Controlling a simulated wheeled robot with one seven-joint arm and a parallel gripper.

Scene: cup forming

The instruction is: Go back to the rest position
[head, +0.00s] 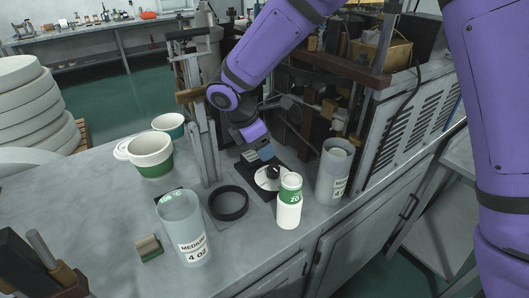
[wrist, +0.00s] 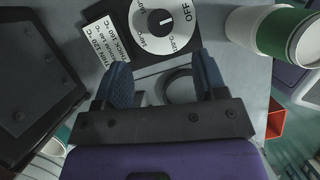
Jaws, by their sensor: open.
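My gripper (head: 262,153) is over the worktop beside the forming machine, just behind the temperature dial. In the wrist view my gripper (wrist: 163,78) has its two blue-grey fingers spread apart, with nothing held between them. The white temperature dial (head: 267,179) sits on a black plate. It also shows in the wrist view as a dial (wrist: 165,38) with OFF and temperature marks, just beyond the fingertips. A label (wrist: 106,38) with THIN and THICK temperatures lies next to it. Any contact between the fingers and the dial cannot be made out.
A white and green cup stack (head: 288,214) stands close by the dial. A clear MEDIUM 4 OZ container (head: 181,222), a black ring (head: 228,203) and another clear container (head: 332,175) are nearby. White-green tubs (head: 151,157) stand left. The machine (head: 387,110) rises behind on the right.

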